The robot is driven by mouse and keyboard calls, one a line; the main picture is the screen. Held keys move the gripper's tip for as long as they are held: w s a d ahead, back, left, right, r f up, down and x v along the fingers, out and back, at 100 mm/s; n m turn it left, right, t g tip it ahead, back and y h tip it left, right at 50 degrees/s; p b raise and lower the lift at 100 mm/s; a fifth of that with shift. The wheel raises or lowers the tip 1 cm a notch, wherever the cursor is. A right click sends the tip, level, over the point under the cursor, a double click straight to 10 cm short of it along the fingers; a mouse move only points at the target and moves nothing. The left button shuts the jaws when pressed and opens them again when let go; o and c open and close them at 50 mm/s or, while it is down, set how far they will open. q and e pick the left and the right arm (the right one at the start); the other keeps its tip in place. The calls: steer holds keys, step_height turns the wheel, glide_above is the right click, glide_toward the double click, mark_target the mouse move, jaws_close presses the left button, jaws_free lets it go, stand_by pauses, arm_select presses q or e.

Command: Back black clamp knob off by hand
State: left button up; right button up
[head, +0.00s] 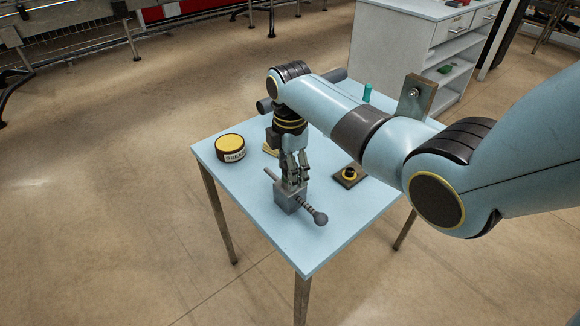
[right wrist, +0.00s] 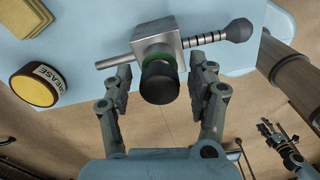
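The black clamp knob (right wrist: 158,82) sticks out from a grey metal clamp block (right wrist: 158,36), with a green ring at its base. In the head view the block (head: 290,200) stands on the light blue table (head: 325,235), and the knob is hidden by my gripper. My right gripper (head: 291,172) points down over the block. In the right wrist view my right gripper (right wrist: 161,92) is open, one finger on each side of the knob with a gap at both sides. A dark gripper, apparently my left gripper (right wrist: 272,130), shows small at the lower right; its opening is unclear.
A threaded rod with a ball end (head: 319,217) juts from the block toward the front right. A grease tin (head: 230,148) stands at the left, by a yellow pad (head: 270,150). A dark plate with a yellow ring (head: 349,174) lies to the right. The front of the table is clear.

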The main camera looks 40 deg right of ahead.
jaws_close()
steer(key=n, duration=1.2)
steer(key=shift+c, duration=0.8)
jaws_free()
steer(key=m, duration=1.2)
steer(key=shift+c, duration=0.2)
